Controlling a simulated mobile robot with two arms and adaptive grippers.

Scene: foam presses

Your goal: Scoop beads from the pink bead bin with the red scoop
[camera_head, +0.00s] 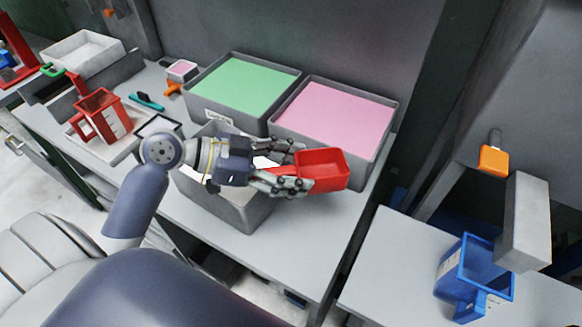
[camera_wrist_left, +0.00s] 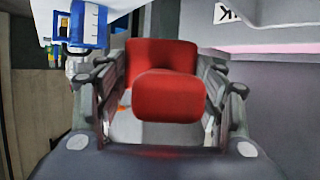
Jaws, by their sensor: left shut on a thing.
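My left gripper (camera_head: 284,169) is shut on the red scoop (camera_head: 330,181). In the head view the scoop is held level, open side up, in front of the pink bead bin (camera_head: 385,152) and above the table. Its tray looks empty. The pink beads (camera_head: 338,112) fill the bin with a flat surface. In the left wrist view the red scoop (camera_wrist_left: 165,95) sits between the fingers of the left gripper (camera_wrist_left: 160,110). My right gripper is in neither view.
A green bead bin (camera_head: 262,122) stands left of the pink one. A grey bin (camera_head: 248,215) is below my left gripper. A red pitcher (camera_head: 104,115) stands on a white tray at left. A blue pitcher (camera_head: 473,278) stands on the right table beside a grey block (camera_head: 527,222).

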